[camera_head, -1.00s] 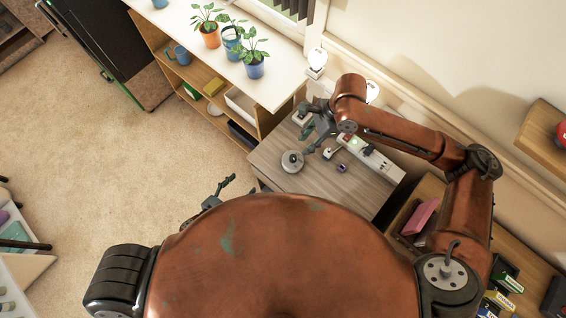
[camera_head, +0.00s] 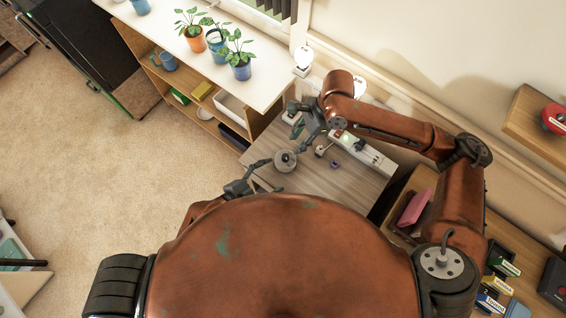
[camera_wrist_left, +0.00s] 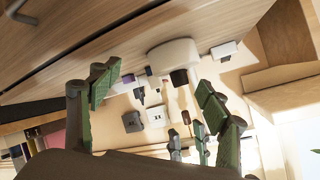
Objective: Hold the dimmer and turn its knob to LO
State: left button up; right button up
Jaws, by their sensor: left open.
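The dimmer (camera_head: 285,161), a round grey-white unit with a dark knob on top, sits on the small wooden table. My left gripper (camera_head: 266,176) is open, just to its lower left, its fingers spread towards the dimmer. In the left wrist view the open fingers (camera_wrist_left: 160,100) frame a pale rounded body (camera_wrist_left: 172,55), which seems to be the dimmer seen side-on. No contact is visible. My right gripper (camera_head: 299,139) hovers just above and right of the dimmer, fingers apart and nothing seen between them. The knob's setting is too small to read.
A white power strip (camera_head: 365,153) and a small purple item (camera_head: 335,164) lie right of the dimmer on the table (camera_head: 310,182). A shelf unit with potted plants (camera_head: 240,60) stands at upper left. Bare tabletop lies below the dimmer.

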aim_at(284, 162)
pick_arm(q)
jog(key=w+d+n+t, duration=0.1)
jog(key=n, duration=0.1)
jog(key=w+d+n+t+y, duration=0.1)
jog(key=n, duration=0.2)
jog(key=w+d+n+t, duration=0.1)
jog(key=n, duration=0.1)
jog(key=shift+w+f+y, duration=0.3)
jog(key=shift+w+f, duration=0.05)
jog(key=shift+f, duration=0.05)
jog(key=n, duration=0.1)
jog(key=w+n+t+y, duration=0.1)
jog(key=d+n, duration=0.1)
jog(key=n, duration=0.1)
jog(key=shift+w+f+t, duration=0.2)
jog(key=shift+w+t, duration=0.1)
jog(key=shift+w, duration=0.1)
jog(key=x, duration=0.7)
jog(key=shift+w+f, duration=0.15)
jog(key=shift+w, duration=0.1)
jog(key=shift+c, duration=0.6)
jog(key=c, duration=1.5)
jog(key=shift+c, duration=0.4)
